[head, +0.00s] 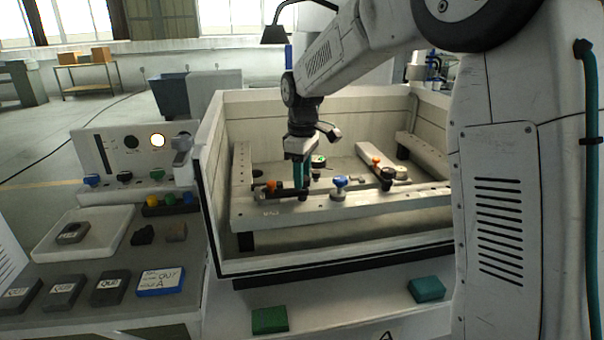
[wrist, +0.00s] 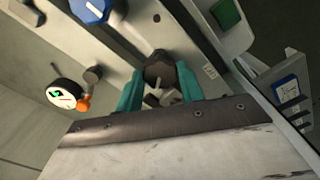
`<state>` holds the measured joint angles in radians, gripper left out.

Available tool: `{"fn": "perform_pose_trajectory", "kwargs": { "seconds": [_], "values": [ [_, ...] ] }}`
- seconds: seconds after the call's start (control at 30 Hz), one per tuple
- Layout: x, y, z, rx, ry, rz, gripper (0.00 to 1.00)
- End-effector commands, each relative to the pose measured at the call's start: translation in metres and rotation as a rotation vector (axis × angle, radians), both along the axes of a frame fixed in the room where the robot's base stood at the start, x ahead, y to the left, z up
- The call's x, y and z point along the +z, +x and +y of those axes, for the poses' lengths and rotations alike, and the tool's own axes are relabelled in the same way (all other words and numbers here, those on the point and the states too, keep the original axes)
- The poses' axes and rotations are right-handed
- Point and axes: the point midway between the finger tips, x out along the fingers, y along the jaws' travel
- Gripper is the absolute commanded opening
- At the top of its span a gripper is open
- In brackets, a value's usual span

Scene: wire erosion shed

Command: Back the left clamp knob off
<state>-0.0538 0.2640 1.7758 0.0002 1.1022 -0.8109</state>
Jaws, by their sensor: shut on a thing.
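My gripper (head: 301,178) is over the left part of the machine's table frame (head: 400,199), pointing down. In the wrist view its teal fingers (wrist: 160,88) are closed on either side of a dark clamp knob (wrist: 157,66), and they grip it. This is the left clamp knob; in the head view the fingers mostly hide it. The left clamp's dark bar with an orange knob (head: 271,185) shows just left of the fingers. The knob sits on the pale frame rail.
A blue knob (head: 340,182) stands on the rail right of my gripper. A round dial gauge (wrist: 65,93) is near the fingers in the wrist view. A right clamp with an orange knob (head: 376,160) is further right. The tank wall (head: 330,264) rises in front.

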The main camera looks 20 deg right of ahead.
Motion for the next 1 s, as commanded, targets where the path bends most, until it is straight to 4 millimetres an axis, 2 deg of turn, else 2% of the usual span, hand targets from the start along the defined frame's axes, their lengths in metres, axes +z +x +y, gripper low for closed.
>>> {"fn": "perform_pose_trajectory", "kwargs": {
  "seconds": [0.37,0.4,0.43,0.47,0.77,0.87,1.0],
  "values": [
    [0.001,0.001,0.000,0.003,0.000,-0.004,0.15],
    [0.001,0.001,0.000,0.002,0.000,-0.004,0.49],
    [0.001,0.001,0.000,0.002,0.000,-0.003,0.57],
    [0.001,0.001,0.000,0.002,0.000,-0.003,0.59],
    [0.003,0.000,0.000,0.002,0.000,-0.001,0.59],
    [0.013,0.001,0.000,0.002,0.000,-0.004,0.59],
    [0.037,0.001,0.000,0.002,0.000,-0.005,0.59]
  ]
}}
